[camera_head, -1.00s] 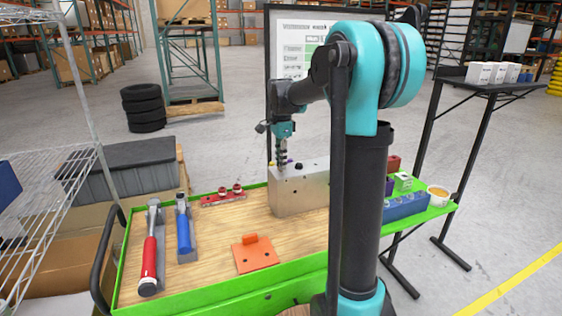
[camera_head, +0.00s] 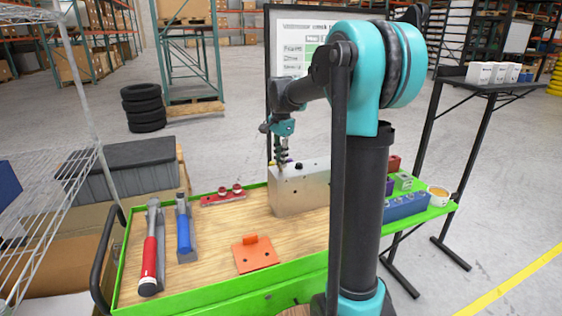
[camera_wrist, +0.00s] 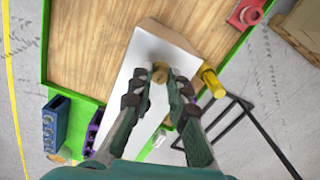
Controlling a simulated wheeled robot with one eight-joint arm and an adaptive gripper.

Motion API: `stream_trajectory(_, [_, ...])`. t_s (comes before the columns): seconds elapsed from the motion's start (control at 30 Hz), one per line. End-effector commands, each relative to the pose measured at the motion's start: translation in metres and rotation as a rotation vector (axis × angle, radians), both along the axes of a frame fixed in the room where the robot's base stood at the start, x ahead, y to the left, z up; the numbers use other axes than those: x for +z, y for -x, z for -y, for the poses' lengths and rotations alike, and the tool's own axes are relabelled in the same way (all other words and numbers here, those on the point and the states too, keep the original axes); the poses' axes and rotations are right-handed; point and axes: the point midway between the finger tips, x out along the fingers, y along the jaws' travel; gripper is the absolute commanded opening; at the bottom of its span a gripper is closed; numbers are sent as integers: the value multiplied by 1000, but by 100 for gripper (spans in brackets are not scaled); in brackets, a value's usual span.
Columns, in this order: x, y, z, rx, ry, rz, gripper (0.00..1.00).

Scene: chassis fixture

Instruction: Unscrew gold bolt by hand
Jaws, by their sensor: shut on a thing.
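The grey metal block (camera_head: 300,192) stands on the wooden top of a green cart; its pale face also shows in the wrist view (camera_wrist: 133,85). My gripper (camera_head: 281,163) is over the left end of the block, fingers pointing down. In the wrist view, the gold bolt (camera_wrist: 160,72) sits between the fingertips of my gripper (camera_wrist: 160,85), which are closed on it. The fingers hide part of the bolt, and I cannot tell how far it sits in the block.
A yellow cylinder (camera_wrist: 212,82) is beside the block. A blue block (camera_head: 405,207) and a cup (camera_head: 439,195) are at right.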

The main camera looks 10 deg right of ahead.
Motion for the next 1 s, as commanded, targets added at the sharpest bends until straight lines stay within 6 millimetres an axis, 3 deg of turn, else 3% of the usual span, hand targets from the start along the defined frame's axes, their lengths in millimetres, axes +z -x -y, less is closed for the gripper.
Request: stream_trajectory(1.0, [46,0,0,-1,0,1,0])
